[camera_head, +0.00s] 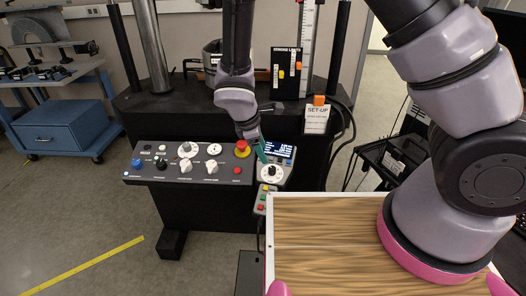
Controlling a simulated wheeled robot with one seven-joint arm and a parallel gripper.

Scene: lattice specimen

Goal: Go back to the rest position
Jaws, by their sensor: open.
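My arm rises from its base at the right, leaves the head view at the top and comes back down in the middle. My gripper (262,152), with teal fingers, is at the right part of the control panel (150,176). It is just above and left of a black knob on a white dial (271,172), and beside a small lit display (279,150). The fingers are small and partly overlap the panel, so contact cannot be told. I see nothing held between them.
The panel carries a red mushroom button (242,149) and several knobs. Behind stand a dark machine table (160,105), columns and a "SET-UP" sign (317,119). A blue drawer cabinet (62,129) is at left, a black cart (395,160) at right.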

